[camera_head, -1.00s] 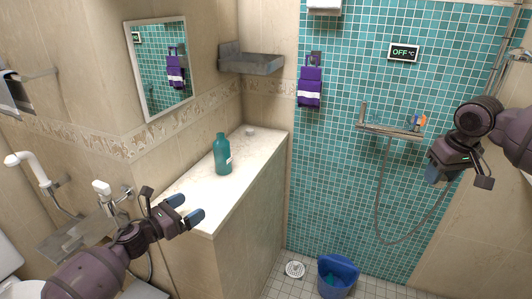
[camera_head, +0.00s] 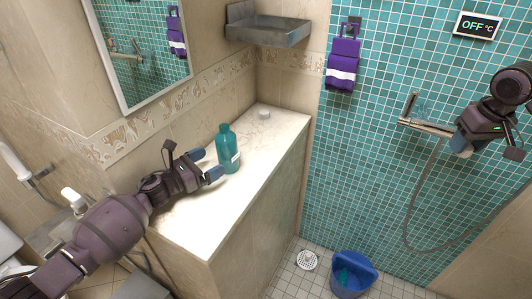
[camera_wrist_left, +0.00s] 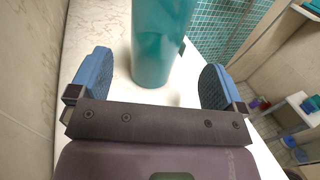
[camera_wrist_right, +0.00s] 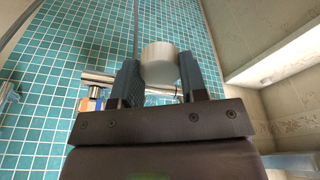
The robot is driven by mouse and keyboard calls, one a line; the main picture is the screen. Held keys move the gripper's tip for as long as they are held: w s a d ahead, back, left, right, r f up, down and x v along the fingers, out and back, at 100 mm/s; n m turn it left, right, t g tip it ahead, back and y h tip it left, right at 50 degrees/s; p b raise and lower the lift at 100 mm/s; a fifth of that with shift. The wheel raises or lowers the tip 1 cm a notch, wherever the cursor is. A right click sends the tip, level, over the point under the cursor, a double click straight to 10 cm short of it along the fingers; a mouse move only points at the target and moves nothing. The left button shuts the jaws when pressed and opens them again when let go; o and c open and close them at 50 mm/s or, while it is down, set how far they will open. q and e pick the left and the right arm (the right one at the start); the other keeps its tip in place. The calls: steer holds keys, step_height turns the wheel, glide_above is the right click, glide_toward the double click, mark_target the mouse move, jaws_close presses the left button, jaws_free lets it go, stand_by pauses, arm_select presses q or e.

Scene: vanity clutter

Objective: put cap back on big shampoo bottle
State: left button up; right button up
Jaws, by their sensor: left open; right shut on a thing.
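The big teal shampoo bottle (camera_head: 228,150) stands upright on the white counter, its neck open with no cap on it. My left gripper (camera_head: 207,165) is open right beside the bottle, its fingers pointing at it. In the left wrist view the bottle (camera_wrist_left: 158,45) stands between and just beyond the two open fingers (camera_wrist_left: 155,85), with a gap on both sides. My right gripper (camera_head: 464,143) is up by the shower wall, far from the bottle. In the right wrist view it is shut on a white round cap (camera_wrist_right: 160,62).
A blue bucket (camera_head: 353,272) stands on the floor. A corner shelf (camera_head: 268,30) hangs above the counter.

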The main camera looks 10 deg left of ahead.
mark_target(218, 153)
arm_select(q)
steer(key=shift+s+r, duration=0.1)
steer(key=shift+s, duration=0.05)
arm_select(e)
steer(key=shift+s+r, duration=0.1)
steer(key=shift+s, duration=0.05)
arm_select(q)
steer(key=shift+x, duration=1.25)
arm_select(e)
steer(key=shift+r, duration=0.15)
arm_select(q)
steer(key=shift+a, duration=0.1)
steer(key=shift+r, duration=0.1)
arm_select(e)
steer(key=shift+r, duration=0.1)
arm_select(q)
steer(key=x, duration=0.1)
steer(key=p+x, duration=0.1)
steer(key=x, duration=0.2)
steer(key=shift+w+r, duration=0.3)
steer(key=shift+r, duration=0.1)
arm_select(e)
steer(key=shift+r, duration=0.55)
arm_select(q)
steer(key=shift+w+d, duration=0.25)
steer(key=shift+w, duration=0.05)
steer(key=shift+c, duration=0.2)
